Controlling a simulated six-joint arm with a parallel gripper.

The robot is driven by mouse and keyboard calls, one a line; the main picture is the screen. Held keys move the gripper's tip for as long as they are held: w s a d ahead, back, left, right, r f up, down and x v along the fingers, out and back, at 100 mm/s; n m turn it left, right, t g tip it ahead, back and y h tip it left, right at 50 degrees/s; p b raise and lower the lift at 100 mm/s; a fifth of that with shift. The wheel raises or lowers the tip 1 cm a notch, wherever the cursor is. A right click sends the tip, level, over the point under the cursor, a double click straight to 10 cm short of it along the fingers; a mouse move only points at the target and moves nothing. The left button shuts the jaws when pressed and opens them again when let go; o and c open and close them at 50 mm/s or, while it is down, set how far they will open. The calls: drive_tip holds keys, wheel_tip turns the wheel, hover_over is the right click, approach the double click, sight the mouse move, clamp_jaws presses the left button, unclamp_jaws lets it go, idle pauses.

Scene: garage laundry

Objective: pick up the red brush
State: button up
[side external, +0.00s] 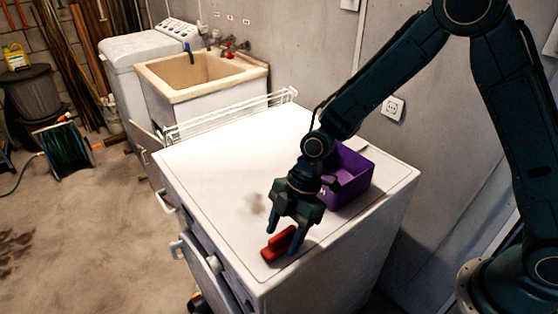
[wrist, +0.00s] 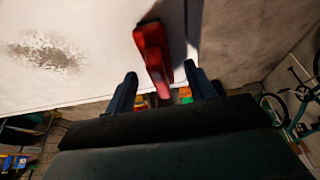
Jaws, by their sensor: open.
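The red brush (side external: 279,244) lies on the white top of the appliance, near its front corner. In the wrist view the red brush (wrist: 153,52) shows beyond and partly between the fingertips. My gripper (side external: 284,240) is just above the brush, its fingers pointing down, one on either side in the picture. In the wrist view my gripper (wrist: 161,80) has its two fingers apart, with a gap between each finger and the brush. Whether a finger touches the brush cannot be told from the side view.
A purple bin (side external: 347,178) stands on the white appliance top (side external: 215,160), behind my gripper near the wall. A white wire rack (side external: 230,115) runs along the far edge. The left part of the top is clear apart from a dark smudge. A sink (side external: 200,75) stands beyond.

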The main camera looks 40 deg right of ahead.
sight(282, 233)
drive_tip(key=shift+a+f, duration=0.25)
drive_tip(key=shift+f, duration=0.4)
drive_tip(key=c, duration=1.1)
drive_tip(key=shift+o, duration=0.2)
drive_tip(key=shift+r, duration=0.15)
wheel_tip(282, 233, up, 20)
drive_tip(key=shift+o, duration=0.7)
drive_tip(key=shift+c, duration=0.3)
